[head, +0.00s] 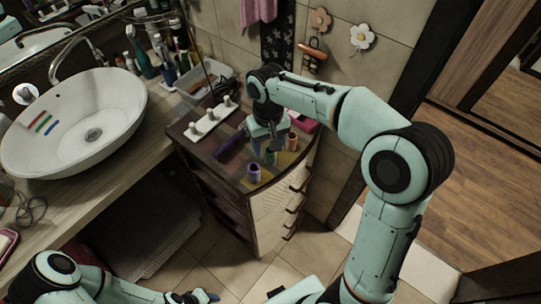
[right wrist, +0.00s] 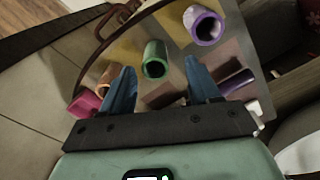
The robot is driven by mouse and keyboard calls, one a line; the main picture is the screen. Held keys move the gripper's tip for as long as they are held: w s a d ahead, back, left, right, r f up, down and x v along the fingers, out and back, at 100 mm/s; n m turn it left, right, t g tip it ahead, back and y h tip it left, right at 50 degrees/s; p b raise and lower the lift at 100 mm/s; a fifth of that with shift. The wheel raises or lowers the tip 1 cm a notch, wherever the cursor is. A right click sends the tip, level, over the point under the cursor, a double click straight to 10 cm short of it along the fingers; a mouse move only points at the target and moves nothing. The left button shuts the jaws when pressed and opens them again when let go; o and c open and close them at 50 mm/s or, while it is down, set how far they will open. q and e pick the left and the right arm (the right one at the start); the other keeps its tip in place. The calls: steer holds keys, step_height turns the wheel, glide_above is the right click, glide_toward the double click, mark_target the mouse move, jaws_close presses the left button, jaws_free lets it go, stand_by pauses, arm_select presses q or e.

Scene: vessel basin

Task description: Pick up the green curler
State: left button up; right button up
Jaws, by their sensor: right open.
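The green curler (right wrist: 154,60) is a short hollow tube standing on the cabinet top. In the right wrist view it shows just beyond and between the fingertips of my right gripper (right wrist: 158,76). The gripper is open, with nothing in its jaws. In the head view the right gripper (head: 268,135) hangs over the cabinet top, close above the green curler (head: 270,158), which it partly hides. My left gripper (head: 194,297) is at the bottom edge of the head view, cut off, and its jaws cannot be made out.
A purple curler (head: 254,172) stands near the cabinet's front edge. An orange curler (right wrist: 107,78), a pink object (right wrist: 84,102) and a dark purple tube (right wrist: 235,82) are also close by. A white socket strip (head: 210,122) lies at the cabinet's back left. A basin (head: 75,155) stands left.

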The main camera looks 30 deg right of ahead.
steer(key=shift+w+f, duration=0.15)
steer(key=shift+f, duration=0.45)
steer(key=f, duration=0.4)
steer(key=shift+w+d+f, duration=0.25)
steer(key=shift+d+f, duration=0.15)
steer(key=c, duration=1)
